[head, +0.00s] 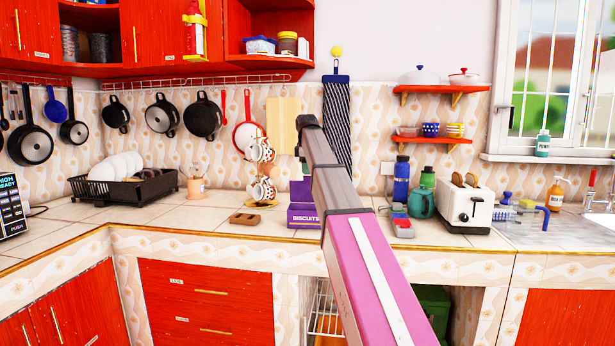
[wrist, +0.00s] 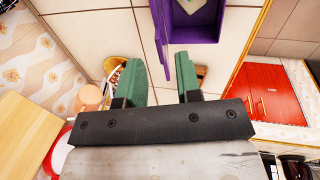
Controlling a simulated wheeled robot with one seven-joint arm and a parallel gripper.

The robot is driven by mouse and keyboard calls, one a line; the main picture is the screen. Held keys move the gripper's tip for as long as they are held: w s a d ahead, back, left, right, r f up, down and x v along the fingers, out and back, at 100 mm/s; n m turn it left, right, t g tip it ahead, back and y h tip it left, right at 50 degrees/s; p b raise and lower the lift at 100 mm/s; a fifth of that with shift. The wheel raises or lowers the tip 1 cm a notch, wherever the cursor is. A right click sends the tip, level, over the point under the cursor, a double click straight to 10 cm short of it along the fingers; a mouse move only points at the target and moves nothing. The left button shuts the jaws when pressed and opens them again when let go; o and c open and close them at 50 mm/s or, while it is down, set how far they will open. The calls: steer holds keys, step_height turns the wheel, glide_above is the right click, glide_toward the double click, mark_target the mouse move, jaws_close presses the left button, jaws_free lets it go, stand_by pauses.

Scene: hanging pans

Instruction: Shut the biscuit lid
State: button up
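The purple biscuit box (head: 304,217), labelled BISCUITS, stands on the tiled counter. Its lid (head: 299,190) stands raised at the back of the box. In the wrist view the open box (wrist: 196,28) shows its inside at the top, with the lid (wrist: 161,22) as a thin, nearly edge-on purple strip at its left. My gripper (wrist: 160,72) has two green fingers spread apart, with nothing visible held between them. The fingertips are close to the lid; I cannot tell whether they touch it. In the head view my arm hides the box's right part and most of the gripper.
Bottles (head: 401,180) and a toaster (head: 466,206) stand to the right. A dish rack (head: 124,187) is at the left. The counter front before the box is clear.

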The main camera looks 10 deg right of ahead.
mark_target(308, 189)
steer(key=shift+x, duration=1.6)
jaws_close()
steer(key=shift+s, duration=0.1)
